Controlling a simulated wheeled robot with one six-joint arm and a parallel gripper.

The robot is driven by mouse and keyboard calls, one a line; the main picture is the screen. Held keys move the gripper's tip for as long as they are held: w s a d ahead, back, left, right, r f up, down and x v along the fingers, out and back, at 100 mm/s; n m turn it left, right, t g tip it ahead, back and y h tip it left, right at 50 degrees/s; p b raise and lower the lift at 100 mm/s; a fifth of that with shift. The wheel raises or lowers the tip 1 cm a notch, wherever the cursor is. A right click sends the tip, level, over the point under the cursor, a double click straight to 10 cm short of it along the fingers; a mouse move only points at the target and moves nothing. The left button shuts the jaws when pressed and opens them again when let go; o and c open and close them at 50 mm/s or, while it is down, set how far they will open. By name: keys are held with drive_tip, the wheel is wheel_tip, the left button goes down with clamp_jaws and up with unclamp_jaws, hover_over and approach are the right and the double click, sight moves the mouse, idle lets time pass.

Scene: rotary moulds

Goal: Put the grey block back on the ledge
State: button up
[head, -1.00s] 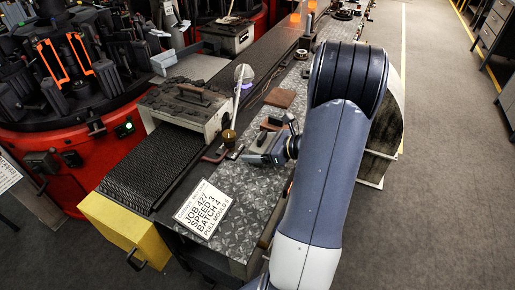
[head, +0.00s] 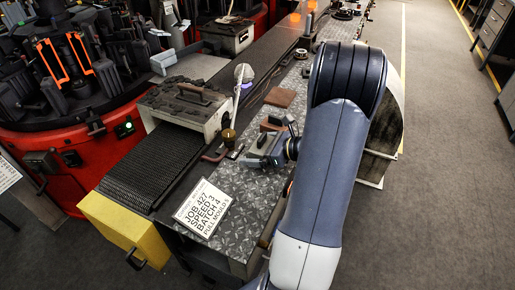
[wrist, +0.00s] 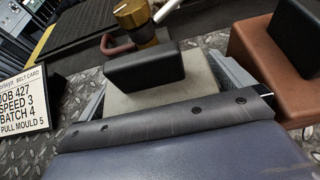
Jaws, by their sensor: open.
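The grey block (wrist: 155,97) has a black grip (wrist: 152,64) on top and sits on the patterned metal plate. In the head view the grey block (head: 264,142) is just behind my gripper (head: 258,160). In the wrist view my gripper (wrist: 163,88) is open, one finger on each side of the block and partly hidden by my own wrist. I cannot tell whether either finger touches it. The patterned metal ledge (head: 240,200) runs beside the dark belt; whether this is the task's ledge I cannot tell.
A red-brown block (wrist: 275,70) with a black grip stands close on the right in the wrist view. A brass cup (wrist: 135,18) and a red handle (wrist: 116,46) are just beyond the grey block. A belt card (head: 203,209) lies at the near end.

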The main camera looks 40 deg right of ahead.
drive_tip(key=shift+r, duration=0.25)
drive_tip(key=b+v, duration=0.1)
drive_tip(key=v, duration=1.1)
idle(1.0)
